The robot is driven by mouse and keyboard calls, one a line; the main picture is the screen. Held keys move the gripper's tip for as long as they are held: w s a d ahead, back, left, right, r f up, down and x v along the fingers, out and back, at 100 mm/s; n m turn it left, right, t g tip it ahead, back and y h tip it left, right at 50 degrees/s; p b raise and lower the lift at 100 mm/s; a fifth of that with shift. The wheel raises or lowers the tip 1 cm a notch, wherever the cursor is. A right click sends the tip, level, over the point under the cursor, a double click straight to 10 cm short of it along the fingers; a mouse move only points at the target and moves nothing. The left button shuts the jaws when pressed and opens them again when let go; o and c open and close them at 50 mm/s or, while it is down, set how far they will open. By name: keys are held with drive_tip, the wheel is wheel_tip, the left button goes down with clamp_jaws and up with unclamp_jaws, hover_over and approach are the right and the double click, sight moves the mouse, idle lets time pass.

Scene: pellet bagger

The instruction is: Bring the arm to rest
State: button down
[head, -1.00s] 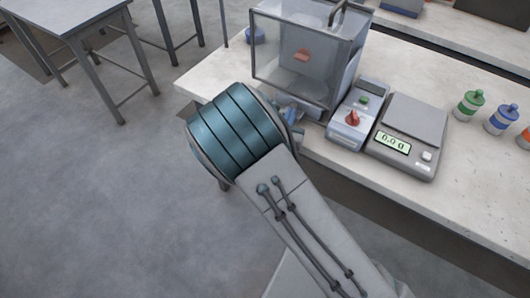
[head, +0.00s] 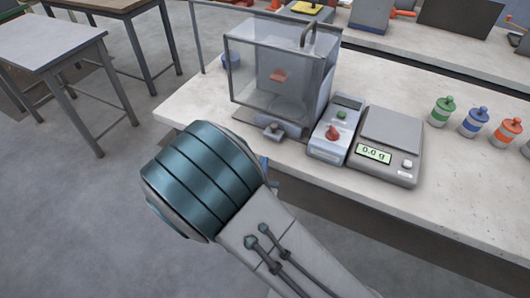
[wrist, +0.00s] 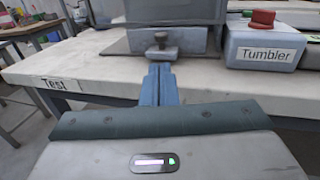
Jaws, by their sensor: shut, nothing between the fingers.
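My gripper (wrist: 159,88) shows in the wrist view as blue fingers held together with nothing between them. It points at the front edge of the workbench, just short of the knob at the base of the clear-walled box (head: 275,75). In the head view my arm's teal-banded joint hides nearly all of the gripper, and the arm reaches up from the lower right toward the bench's front left corner.
The bench (head: 440,205) holds a control box (head: 335,128) labelled "Tumbler" with a red knob, a scale (head: 388,145) reading 0.0 g, and several capped bottles (head: 475,122). A grey table (head: 45,45) stands at the left. The floor (head: 75,220) between is clear.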

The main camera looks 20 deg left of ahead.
drive_tip(key=shift+s+d, duration=0.15)
drive_tip(key=shift+s, duration=0.55)
drive_tip(key=shift+s+d, duration=0.1)
drive_tip(key=shift+s, duration=0.55)
drive_tip(key=w+d+r+m+g+h, duration=0.1)
drive_tip(key=d+r+m+g+h, duration=0.15)
drive_tip(key=d+m+h, duration=0.5)
drive_tip(key=w+d+r+m+g+h, duration=0.2)
drive_tip(key=d+m+g, duration=0.25)
drive_tip(key=d, duration=0.55)
drive_tip(key=w+d+r+m+g+h, duration=0.1)
drive_tip(key=d+r+m+g+h, duration=0.1)
drive_tip(key=d+m+h, duration=0.55)
drive_tip(key=s+d+r+m+g+y, duration=0.3)
drive_tip(key=s+d+m+g+y, duration=0.6)
drive_tip(key=m, duration=0.3)
drive_tip(key=r+m+t+y, duration=0.1)
drive_tip(key=m, duration=0.1)
drive_tip(key=s+r+m+t+y, duration=0.1)
drive_tip(key=m+y, duration=0.1)
drive_tip(key=r+m+t+y, duration=0.1)
drive_tip(key=r+m, duration=0.1)
drive_tip(key=shift+s+r+m+y, duration=0.1)
drive_tip(key=shift+s+m+y, duration=0.25)
drive_tip(key=shift+y, duration=0.05)
drive_tip(key=shift+d, duration=0.15)
